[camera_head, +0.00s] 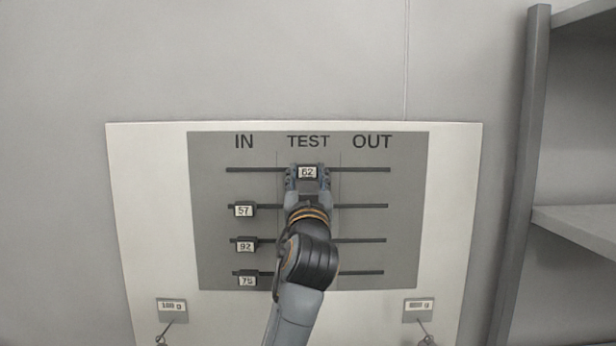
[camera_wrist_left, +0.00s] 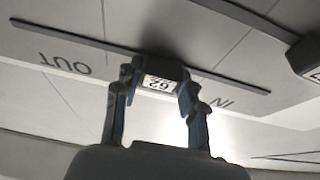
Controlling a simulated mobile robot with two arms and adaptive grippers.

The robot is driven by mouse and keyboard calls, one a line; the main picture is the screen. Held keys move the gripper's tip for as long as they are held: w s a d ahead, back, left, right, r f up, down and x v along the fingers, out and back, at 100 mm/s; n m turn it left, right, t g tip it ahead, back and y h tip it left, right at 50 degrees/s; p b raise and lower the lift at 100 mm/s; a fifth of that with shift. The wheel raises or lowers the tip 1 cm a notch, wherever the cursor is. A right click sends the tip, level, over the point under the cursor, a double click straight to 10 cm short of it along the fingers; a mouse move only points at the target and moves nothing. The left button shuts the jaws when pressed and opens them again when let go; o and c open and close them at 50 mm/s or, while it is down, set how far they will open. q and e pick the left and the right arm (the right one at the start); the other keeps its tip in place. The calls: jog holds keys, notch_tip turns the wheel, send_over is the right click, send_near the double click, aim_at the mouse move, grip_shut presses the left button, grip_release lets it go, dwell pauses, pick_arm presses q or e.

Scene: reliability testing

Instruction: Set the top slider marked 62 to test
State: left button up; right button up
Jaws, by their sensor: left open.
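The slider marked 62 (camera_head: 307,172) sits on the top rail (camera_head: 255,170), under the word TEST, between the two vertical lines of the middle column. My left gripper (camera_head: 307,176) is at it, open, with one finger on each side of the slider. The slider also shows in the left wrist view (camera_wrist_left: 160,82), upside down, between the fingertips of the left gripper (camera_wrist_left: 158,95). I cannot tell whether the fingers touch it. My right gripper is not in view.
Sliders 57 (camera_head: 244,210), 92 (camera_head: 245,246) and 75 (camera_head: 247,281) sit on the lower rails in the IN column. Small labels with hooks are at the lower left (camera_head: 171,306) and lower right (camera_head: 418,305) of the board. A grey shelf (camera_head: 580,225) stands at the right.

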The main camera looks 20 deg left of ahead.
pick_arm(q)
jog(key=o, duration=0.4)
jog(key=shift+d, duration=0.1)
jog(key=shift+c, duration=0.2)
jog(key=shift+o, duration=0.5)
jog(key=shift+s+d+f, duration=0.1)
jog(key=shift+s, duration=0.05)
jog(key=v, duration=1.1)
jog(key=shift+s, duration=0.3)
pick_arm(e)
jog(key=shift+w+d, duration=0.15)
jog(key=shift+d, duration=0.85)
pick_arm(q)
jog(key=shift+f, duration=0.15)
